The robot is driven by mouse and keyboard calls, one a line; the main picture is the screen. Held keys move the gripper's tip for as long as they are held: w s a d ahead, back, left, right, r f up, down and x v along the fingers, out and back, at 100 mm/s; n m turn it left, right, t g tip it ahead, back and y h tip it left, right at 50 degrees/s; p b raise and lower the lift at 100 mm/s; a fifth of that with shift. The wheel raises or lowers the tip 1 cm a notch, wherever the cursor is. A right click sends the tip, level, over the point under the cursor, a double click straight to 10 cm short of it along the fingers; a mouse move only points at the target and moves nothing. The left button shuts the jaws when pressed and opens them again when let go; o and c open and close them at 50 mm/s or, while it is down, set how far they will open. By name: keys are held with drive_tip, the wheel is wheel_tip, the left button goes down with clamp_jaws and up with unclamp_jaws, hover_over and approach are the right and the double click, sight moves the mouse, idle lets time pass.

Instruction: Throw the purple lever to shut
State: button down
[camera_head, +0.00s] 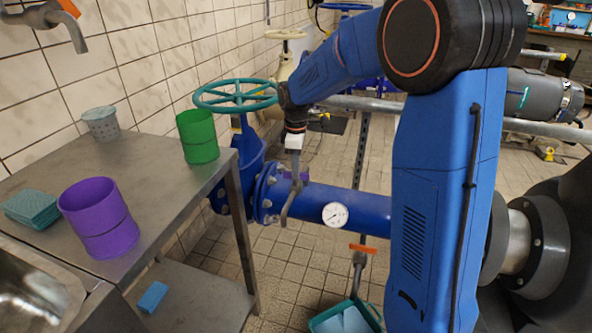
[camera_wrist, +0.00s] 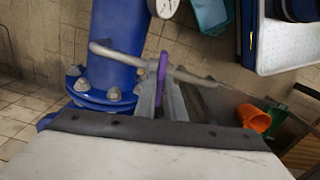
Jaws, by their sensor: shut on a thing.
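The purple lever (camera_wrist: 161,74) shows in the wrist view as a narrow upright strip between the fingers of my gripper (camera_wrist: 163,98). In the head view, a small part of the purple lever (camera_head: 303,176) shows beside my gripper (camera_head: 292,165), just above the blue pipe (camera_head: 360,208). My gripper is shut on the lever. The fingers hide part of it, and its pivot is hard to make out.
A grey bent rod (camera_head: 290,205) runs close to the lever. A gauge (camera_head: 335,215) sits on the pipe. A teal handwheel (camera_head: 235,95) stands left. The metal table (camera_head: 150,160) holds a purple cup (camera_head: 98,218) and a green cup (camera_head: 198,137).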

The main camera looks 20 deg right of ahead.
drive_tip(key=shift+m, duration=1)
drive_tip(key=c, duration=1.8)
unclamp_jaws()
drive_tip(key=shift+c, duration=0.2)
wheel_tip(320, 180, up, 17)
drive_tip(key=shift+r, duration=0.2)
